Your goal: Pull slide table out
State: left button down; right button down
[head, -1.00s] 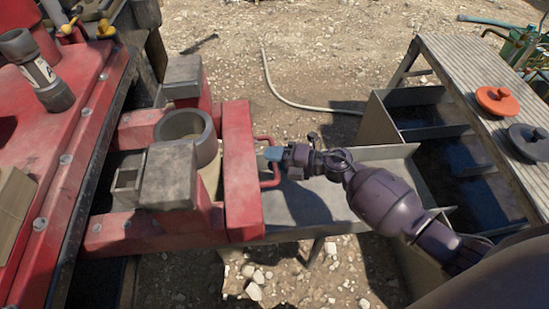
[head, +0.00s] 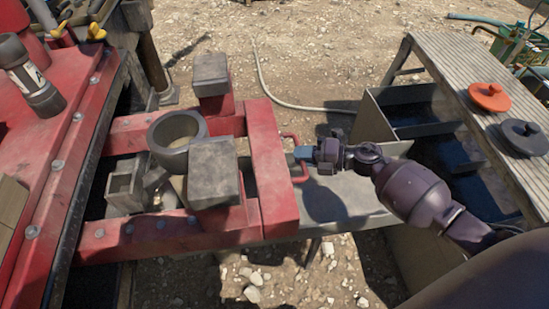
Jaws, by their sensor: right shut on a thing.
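The red slide table (head: 275,185) stands partly out from the large red machine (head: 75,130) on the left. It carries two grey blocks and a grey round cup (head: 177,138). A thin red handle (head: 302,172) sticks out from the right face of its front plate. My right gripper (head: 305,155) comes in from the right and is shut on this handle; the fingertips partly hide it. My left gripper is not in view.
A grey trough (head: 350,205) lies under and right of the front plate. A compartmented grey bin (head: 400,97) and a ribbed bench (head: 465,75) with orange (head: 490,96) and dark lids (head: 525,136) stand on the right. A hose (head: 275,98) lies on gravel.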

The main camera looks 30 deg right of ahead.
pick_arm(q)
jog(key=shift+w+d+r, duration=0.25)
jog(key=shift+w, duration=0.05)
pick_arm(e)
jog(key=s+d, duration=0.1)
jog(key=d, duration=0.5)
jog(key=shift+s, duration=0.4)
jog(key=shift+a, duration=0.1)
jog(key=c, duration=1.1)
grip_release()
jog(key=shift+w+a+f, duration=0.1)
jog(key=shift+w+a, duration=0.05)
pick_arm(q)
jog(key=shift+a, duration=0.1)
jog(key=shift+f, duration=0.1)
